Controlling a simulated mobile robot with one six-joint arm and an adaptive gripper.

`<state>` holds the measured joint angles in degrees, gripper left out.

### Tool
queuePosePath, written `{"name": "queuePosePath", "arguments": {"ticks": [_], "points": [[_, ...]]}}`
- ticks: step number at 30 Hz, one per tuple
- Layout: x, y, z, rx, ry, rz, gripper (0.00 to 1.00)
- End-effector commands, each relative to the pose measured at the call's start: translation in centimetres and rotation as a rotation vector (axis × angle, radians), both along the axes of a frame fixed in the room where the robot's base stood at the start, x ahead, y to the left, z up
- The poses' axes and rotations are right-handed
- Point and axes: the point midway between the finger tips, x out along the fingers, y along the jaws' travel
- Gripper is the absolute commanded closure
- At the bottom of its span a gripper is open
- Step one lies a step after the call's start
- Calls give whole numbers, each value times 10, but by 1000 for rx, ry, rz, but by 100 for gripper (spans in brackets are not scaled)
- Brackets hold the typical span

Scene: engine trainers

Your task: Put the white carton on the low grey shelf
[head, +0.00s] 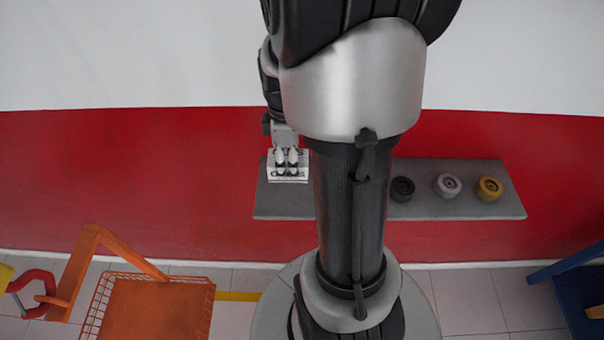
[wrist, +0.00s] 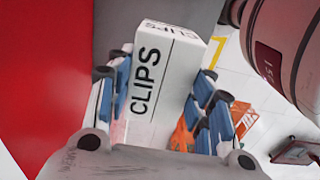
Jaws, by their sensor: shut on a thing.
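The white carton (head: 288,174) is held in my gripper (head: 287,158). In the head view it overlaps the left end of the grey shelf (head: 430,207); I cannot tell whether it touches the shelf or hangs above it. In the wrist view the carton (wrist: 158,85), marked CLIPS in black, sits between the blue-padded fingers of my gripper (wrist: 163,95), which are shut on its two sides. It looks tilted in that view. My arm hides the middle of the shelf in the head view.
Black (head: 402,189), silver (head: 447,186) and yellow (head: 489,188) round parts stand on the shelf's right half. A red and white wall is behind. An orange cart-like thing (head: 160,310) with a wire basket stands lower left, a blue object (head: 580,295) lower right.

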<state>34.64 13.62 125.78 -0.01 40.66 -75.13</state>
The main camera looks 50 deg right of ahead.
Motion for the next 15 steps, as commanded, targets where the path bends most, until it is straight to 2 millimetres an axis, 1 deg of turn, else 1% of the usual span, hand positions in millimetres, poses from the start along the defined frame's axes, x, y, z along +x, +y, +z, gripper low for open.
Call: {"name": "queuePosePath", "arguments": {"ticks": [1, 3, 11, 15], "points": [[0, 0, -12, 2, 3, 0, 85], [0, 0, -24, 1, 2, 0, 85], [0, 0, -46, 1, 1, 0, 85], [0, 0, -66, 2, 1, 0, 85]]}}
